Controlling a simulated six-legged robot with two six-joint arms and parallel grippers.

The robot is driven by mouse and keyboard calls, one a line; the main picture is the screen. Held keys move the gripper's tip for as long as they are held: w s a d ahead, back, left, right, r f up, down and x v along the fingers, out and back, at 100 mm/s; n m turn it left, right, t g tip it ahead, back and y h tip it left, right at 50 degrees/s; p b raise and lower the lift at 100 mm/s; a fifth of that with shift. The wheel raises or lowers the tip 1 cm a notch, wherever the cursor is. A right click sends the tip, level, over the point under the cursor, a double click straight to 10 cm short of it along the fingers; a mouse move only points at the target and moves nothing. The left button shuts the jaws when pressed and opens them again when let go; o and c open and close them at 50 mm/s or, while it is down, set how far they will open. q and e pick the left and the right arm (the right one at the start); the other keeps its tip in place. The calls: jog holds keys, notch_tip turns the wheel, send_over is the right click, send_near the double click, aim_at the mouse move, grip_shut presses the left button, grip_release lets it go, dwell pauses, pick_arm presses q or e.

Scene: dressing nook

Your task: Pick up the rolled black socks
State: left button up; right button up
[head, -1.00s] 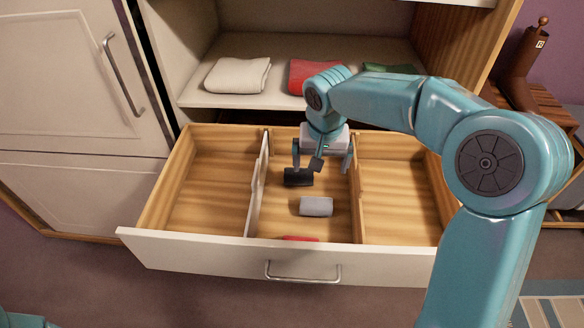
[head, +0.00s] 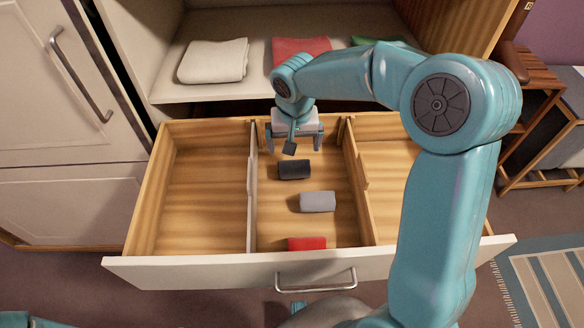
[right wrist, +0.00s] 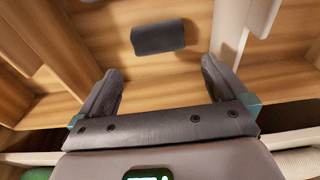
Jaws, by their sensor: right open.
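The rolled black socks (head: 294,169) lie on the floor of the drawer's middle compartment, toward its back. They also show in the right wrist view (right wrist: 158,37), beyond the fingertips and between their lines. My right gripper (head: 294,148) hangs over the back of that compartment, just behind the socks. It is open and empty, and its fingers (right wrist: 160,85) are apart from the socks. A small piece of my left arm (head: 25,320) shows at the bottom left, but its gripper is out of view.
A grey roll (head: 318,202) and a red roll (head: 307,243) lie nearer the drawer front (head: 200,271). Wooden dividers (head: 252,195) flank the compartment. The left compartment is empty. A shelf above holds folded white (head: 214,61) and red cloths (head: 300,50).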

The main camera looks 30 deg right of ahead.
aim_at(294, 164)
jog(key=f, duration=0.7)
jog(key=w+f, duration=0.1)
jog(key=f, duration=0.3)
jog(key=shift+d, duration=0.4)
jog(key=shift+s, duration=0.1)
jog(key=c, duration=0.7)
